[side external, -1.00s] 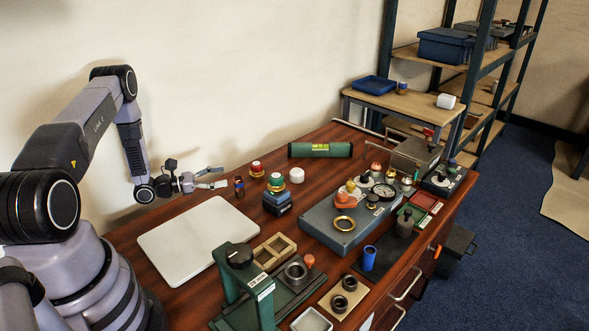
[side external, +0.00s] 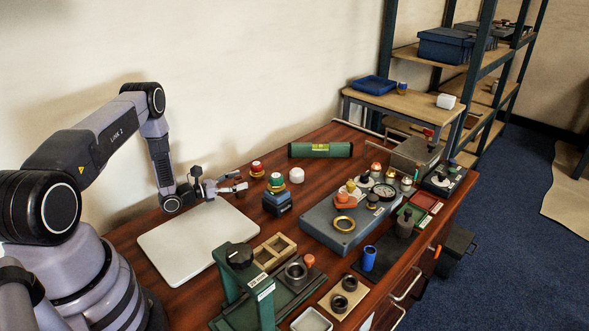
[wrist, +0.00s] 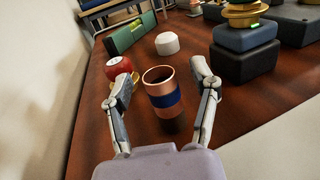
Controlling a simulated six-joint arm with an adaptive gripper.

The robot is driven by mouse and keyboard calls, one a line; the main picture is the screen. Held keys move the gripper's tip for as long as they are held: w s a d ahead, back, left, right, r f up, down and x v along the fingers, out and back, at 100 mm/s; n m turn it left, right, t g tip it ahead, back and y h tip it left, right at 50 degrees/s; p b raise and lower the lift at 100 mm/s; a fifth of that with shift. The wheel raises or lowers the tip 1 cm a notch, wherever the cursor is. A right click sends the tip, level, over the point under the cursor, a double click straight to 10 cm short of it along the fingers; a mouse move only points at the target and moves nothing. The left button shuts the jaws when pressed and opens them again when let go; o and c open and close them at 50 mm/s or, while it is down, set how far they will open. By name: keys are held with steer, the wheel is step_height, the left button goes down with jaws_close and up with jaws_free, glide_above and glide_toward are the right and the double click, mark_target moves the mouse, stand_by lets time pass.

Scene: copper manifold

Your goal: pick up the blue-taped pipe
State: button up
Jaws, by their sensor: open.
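The blue-taped pipe (wrist: 161,100) is a short copper tube with a dark blue band. In the wrist view it stands upright on the wooden bench with its open end up. My gripper (wrist: 162,80) is open, with one finger to each side of the pipe in that view. Gaps show between the pipe and both fingers. In the side view my gripper (side external: 239,182) is low over the bench beyond the pale board, and it largely hides the pipe there.
A red-topped brass fitting (wrist: 119,66) stands close by the left finger. A white cap (wrist: 167,43) and a dark blue block with brass parts (wrist: 246,50) stand beyond. A green level (side external: 321,149) lies near the wall. The pale board (side external: 198,244) is flat and empty.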

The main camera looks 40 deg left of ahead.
jaws_close()
steer(key=shift+r, duration=0.1)
stand_by(0.3)
